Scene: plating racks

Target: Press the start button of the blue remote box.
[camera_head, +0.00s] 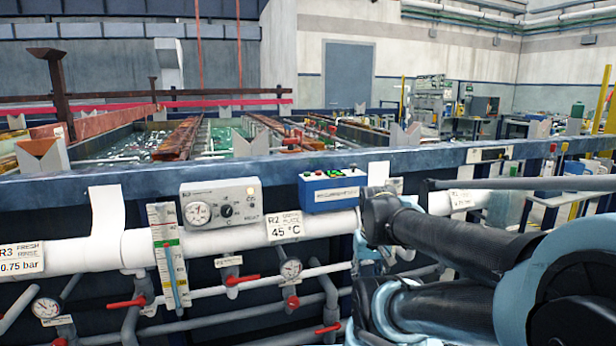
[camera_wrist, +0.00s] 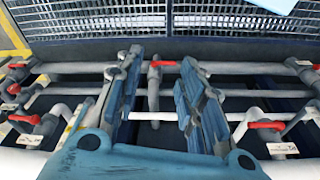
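The blue remote box (camera_head: 334,191) sits on the white pipe below the blue tank rim in the head view. It has a white label on its front and small green and red buttons (camera_head: 333,173) on its top face. Which one is the start button is too small to read. My gripper (camera_wrist: 160,58) shows in the wrist view with its two blue fingers spread apart and nothing between them. It points at pipes and red valve handles, and the box is not in that view. In the head view my arm is just right of the box, and the fingers cannot be made out.
A grey control box (camera_head: 222,202) with a gauge and knob is left of the blue box. A 45 °C sign (camera_head: 286,228) hangs between them. Red-handled valves (camera_head: 243,280) and pipes lie below. The blue tank rim (camera_head: 140,174) runs behind. Space above the box is clear.

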